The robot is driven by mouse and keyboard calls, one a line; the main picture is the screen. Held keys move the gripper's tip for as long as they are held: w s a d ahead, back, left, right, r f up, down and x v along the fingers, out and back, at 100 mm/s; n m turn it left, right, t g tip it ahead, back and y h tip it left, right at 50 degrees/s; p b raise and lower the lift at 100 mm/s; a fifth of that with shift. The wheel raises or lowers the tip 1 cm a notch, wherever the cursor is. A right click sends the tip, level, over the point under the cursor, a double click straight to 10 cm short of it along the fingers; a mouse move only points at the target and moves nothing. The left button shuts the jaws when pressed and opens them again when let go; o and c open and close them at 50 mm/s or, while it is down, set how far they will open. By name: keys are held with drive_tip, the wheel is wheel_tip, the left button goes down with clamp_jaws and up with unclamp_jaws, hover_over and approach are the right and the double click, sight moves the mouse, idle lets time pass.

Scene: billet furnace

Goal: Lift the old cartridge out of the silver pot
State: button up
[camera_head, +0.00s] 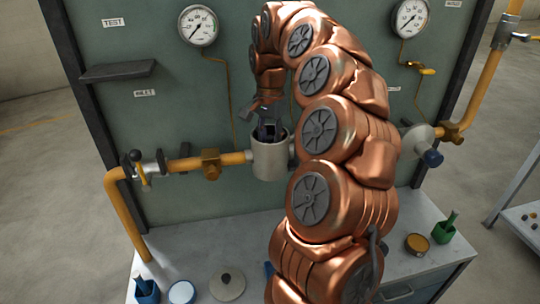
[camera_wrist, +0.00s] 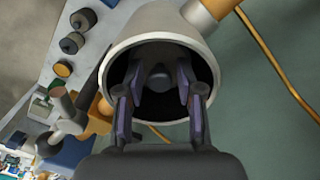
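The silver pot (camera_head: 271,162) sits upright in the yellow pipe line in front of the green panel, its top open. In the wrist view I look down into the pot (camera_wrist: 143,28), whose inside is dark. A grey rounded piece, likely the top of the old cartridge (camera_wrist: 158,77), shows inside. My gripper (camera_wrist: 157,84) has its two fingers apart, reaching into the pot's mouth on either side of that piece. Gaps show between the fingers and the piece. In the head view my gripper (camera_head: 268,131) is over the pot's mouth, and the cartridge is hidden.
Yellow pipe (camera_head: 238,158) joins the pot's left side. Gauges (camera_head: 198,25) and a small dark shelf (camera_head: 118,71) are on the panel. A grey lid (camera_head: 228,284) and blue holder (camera_head: 147,292) stand on the bench below.

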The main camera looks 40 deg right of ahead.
clamp_jaws()
drive_tip(key=shift+r, duration=0.1)
idle(0.7)
